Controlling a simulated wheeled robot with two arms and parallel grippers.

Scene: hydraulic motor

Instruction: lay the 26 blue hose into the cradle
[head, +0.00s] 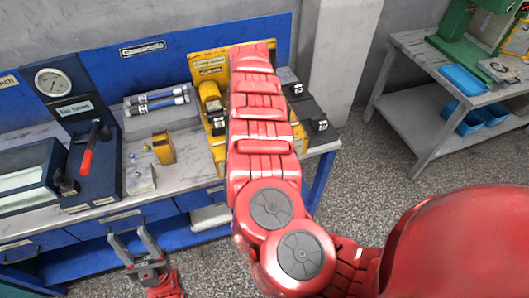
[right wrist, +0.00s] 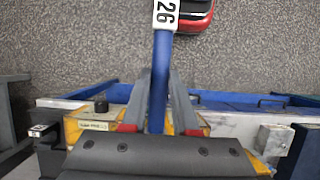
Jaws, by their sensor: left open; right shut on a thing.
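The blue hose with a white 26 label (right wrist: 162,65) is in the right wrist view, between the fingers of my right gripper (right wrist: 160,80), which is shut on it. In the head view my right arm hides that gripper and the hose. Below the hose in the right wrist view is a yellow fixture (right wrist: 86,124), partly covered by my gripper body. The yellow stand (head: 208,66) behind my arm shows in the head view. I cannot tell which part is the cradle, or whether the hose touches it. My left gripper (head: 136,246) is open and empty in front of the bench.
A grey tray (head: 135,123) with blue-and-white hoses stands on the bench, near a small yellow block (head: 163,148). A red-handled tool (head: 88,152) and a gauge (head: 54,82) are on the left. Black parts (head: 308,115) stand right of my arm.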

